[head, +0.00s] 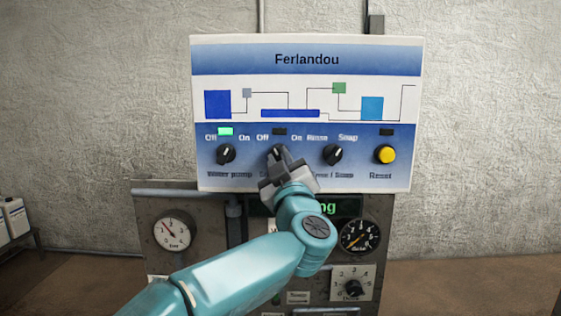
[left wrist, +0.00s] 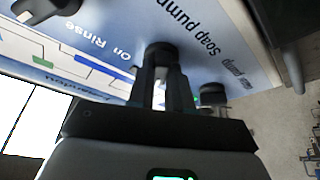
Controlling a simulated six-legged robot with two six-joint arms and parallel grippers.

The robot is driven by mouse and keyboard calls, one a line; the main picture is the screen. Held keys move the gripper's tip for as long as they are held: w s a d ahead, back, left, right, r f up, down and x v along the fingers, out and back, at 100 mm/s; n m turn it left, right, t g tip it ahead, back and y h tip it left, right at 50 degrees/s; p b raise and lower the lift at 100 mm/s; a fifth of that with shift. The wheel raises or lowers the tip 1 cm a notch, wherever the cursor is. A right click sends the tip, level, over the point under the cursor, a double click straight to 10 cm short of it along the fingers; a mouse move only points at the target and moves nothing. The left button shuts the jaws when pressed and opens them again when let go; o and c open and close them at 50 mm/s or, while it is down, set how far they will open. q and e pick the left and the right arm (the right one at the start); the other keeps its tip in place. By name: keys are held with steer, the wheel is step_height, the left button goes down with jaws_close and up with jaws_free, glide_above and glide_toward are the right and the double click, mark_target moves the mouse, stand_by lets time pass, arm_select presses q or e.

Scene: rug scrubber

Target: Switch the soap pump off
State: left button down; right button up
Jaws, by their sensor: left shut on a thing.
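The soap pump knob (head: 277,151) is the second black knob from the left on the white and blue Ferlandou panel (head: 305,183). The lamp (head: 279,131) above it is dark. My left gripper (head: 283,163) is shut on this knob, with its fingers on either side. In the left wrist view, the knob (left wrist: 160,53) sits at the fingertips beside the "Soap pump" label. The fingers cover much of the knob, and I cannot tell where its pointer stands. My right gripper is in neither view.
The water pump knob (head: 226,154) is close on the left, under a lit green lamp (head: 225,131). The rinse/soap knob (head: 333,154) and yellow reset button (head: 385,154) are to the right. Gauges (head: 173,230) sit on the grey cabinet below.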

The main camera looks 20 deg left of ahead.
arm_select(q)
steer(key=c, duration=1)
jaws_free()
steer(key=shift+c, duration=0.2)
steer(key=shift+s+d+f+b, duration=0.2)
steer(key=shift+s+f+b, duration=0.05)
steer(key=shift+s+b, duration=0.1)
steer(key=b+v, duration=0.5)
steer(key=v, duration=1)
steer(key=shift+s+b, duration=0.2)
steer(key=shift+b, duration=0.15)
